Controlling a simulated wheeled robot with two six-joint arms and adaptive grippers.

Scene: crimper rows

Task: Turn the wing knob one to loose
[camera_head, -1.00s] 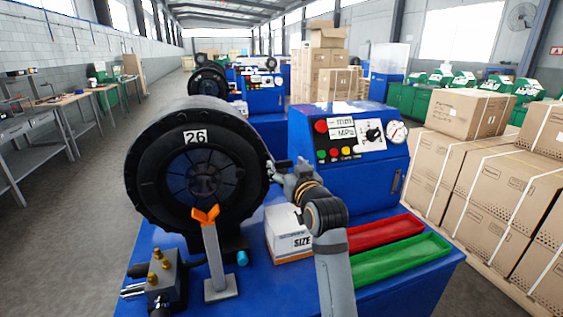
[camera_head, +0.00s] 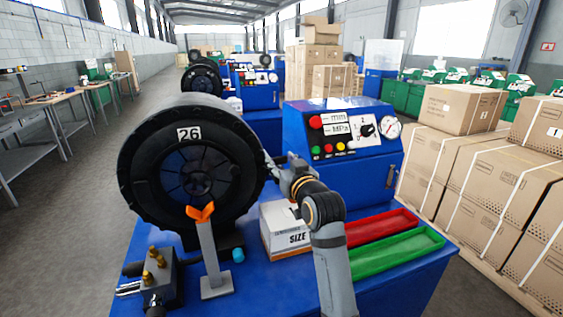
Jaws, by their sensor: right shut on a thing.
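The blue crimper has a large black round head (camera_head: 150,195) marked 26. My right gripper (camera_head: 279,162) is at the right edge of this head, with its arm coming up from the bottom of the view. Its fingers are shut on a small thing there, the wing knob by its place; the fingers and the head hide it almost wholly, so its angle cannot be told. A black selector knob (camera_head: 367,130) sits on the control panel, apart from the gripper. My left gripper is not in view.
A white SIZE box (camera_head: 283,241), a red tray (camera_head: 385,225) and a green tray (camera_head: 395,250) lie near my right arm. An orange-topped post (camera_head: 209,255) and a valve block (camera_head: 156,280) stand in front of the head. Strapped cartons (camera_head: 470,170) stand at the right.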

